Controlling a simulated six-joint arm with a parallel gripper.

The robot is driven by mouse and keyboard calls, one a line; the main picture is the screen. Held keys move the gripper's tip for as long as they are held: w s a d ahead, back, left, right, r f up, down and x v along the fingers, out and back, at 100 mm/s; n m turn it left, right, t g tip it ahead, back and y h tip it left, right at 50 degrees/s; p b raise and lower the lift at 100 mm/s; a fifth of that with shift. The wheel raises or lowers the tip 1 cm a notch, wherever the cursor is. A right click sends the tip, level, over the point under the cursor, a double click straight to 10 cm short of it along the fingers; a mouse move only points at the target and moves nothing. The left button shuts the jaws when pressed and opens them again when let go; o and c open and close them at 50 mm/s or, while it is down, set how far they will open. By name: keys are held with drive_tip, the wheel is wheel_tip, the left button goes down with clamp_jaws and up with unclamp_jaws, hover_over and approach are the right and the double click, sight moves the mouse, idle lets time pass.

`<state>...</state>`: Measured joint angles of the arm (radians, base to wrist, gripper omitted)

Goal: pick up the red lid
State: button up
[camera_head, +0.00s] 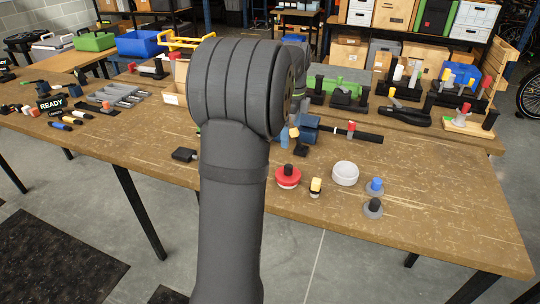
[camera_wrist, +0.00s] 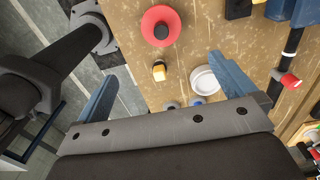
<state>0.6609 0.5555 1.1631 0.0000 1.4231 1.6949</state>
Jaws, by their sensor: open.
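The red lid (camera_head: 288,180), a round red disc with a black knob on top, lies on the wooden table just right of my arm in the head view. In the wrist view the red lid (camera_wrist: 161,22) is at the top centre, beyond the fingertips. My gripper (camera_wrist: 163,70) is open, its two blue fingers spread wide with nothing held between them. The lid is apart from both fingers. In the head view my large grey arm link hides much of the gripper, and I cannot clearly make out its fingers there.
A small yellow-topped item (camera_head: 316,187), a white round dish (camera_head: 345,173) and blue-knobbed and grey-based pieces (camera_head: 374,207) stand right of the lid. The table's front edge is near the lid; bare wood lies at the right.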

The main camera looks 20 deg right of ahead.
approach(288, 166)
drive_tip(key=f, duration=0.5)
drive_tip(key=shift+s+f, duration=0.15)
drive_tip(key=shift+s, duration=0.1)
drive_tip(key=shift+w+f, duration=0.2)
drive_tip(key=shift+f, duration=2.45)
drive_tip(key=c, duration=1)
